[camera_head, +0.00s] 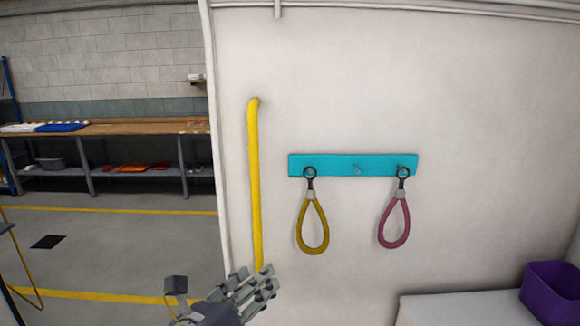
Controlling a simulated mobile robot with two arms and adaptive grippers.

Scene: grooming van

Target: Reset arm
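My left gripper (222,282) shows at the bottom edge, left of the middle. Its grey fingers are spread apart, with one finger on the left and the others on the right. I see nothing held between them. The fingers on the right overlap the lower end of the yellow grab bar (254,180) in the picture; I cannot tell whether they touch it. My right gripper is not in view.
A teal hook rail (340,165) on the white wall carries a yellow loop (313,228) and a pink loop (394,224). A purple bin (553,293) stands on a white surface (460,310) at lower right. An opening on the left shows a workbench (105,129).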

